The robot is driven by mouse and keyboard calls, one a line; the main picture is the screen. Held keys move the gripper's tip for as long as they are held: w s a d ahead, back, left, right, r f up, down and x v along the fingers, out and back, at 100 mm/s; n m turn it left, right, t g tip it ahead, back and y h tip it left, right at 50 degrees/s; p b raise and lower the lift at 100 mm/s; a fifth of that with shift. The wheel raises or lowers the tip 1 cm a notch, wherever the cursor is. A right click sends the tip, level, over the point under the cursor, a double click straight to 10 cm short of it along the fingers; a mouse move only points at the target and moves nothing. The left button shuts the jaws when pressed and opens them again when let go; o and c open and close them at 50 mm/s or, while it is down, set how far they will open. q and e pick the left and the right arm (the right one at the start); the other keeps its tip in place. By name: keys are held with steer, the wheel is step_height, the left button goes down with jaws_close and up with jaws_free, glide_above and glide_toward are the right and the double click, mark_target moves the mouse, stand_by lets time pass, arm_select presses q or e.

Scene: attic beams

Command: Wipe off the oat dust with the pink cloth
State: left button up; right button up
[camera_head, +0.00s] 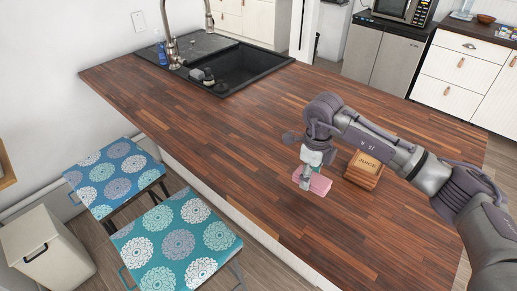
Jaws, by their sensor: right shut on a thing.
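The pink cloth (320,184) is at my right gripper (307,182), near the front edge of the wooden countertop (220,135). My right gripper is shut on the cloth, and its fingers hide part of it. The cloth is low over the countertop; I cannot tell whether it touches. I cannot make out any oat dust on the dark wood. My left gripper is not in view.
A black sink (240,68) with a faucet (171,40) is at the far left. Two patterned stools (178,243) stand before the counter. The middle of the countertop is clear.

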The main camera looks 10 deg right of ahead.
steer(key=shift+r+p, duration=0.45)
steer(key=shift+r, duration=0.85)
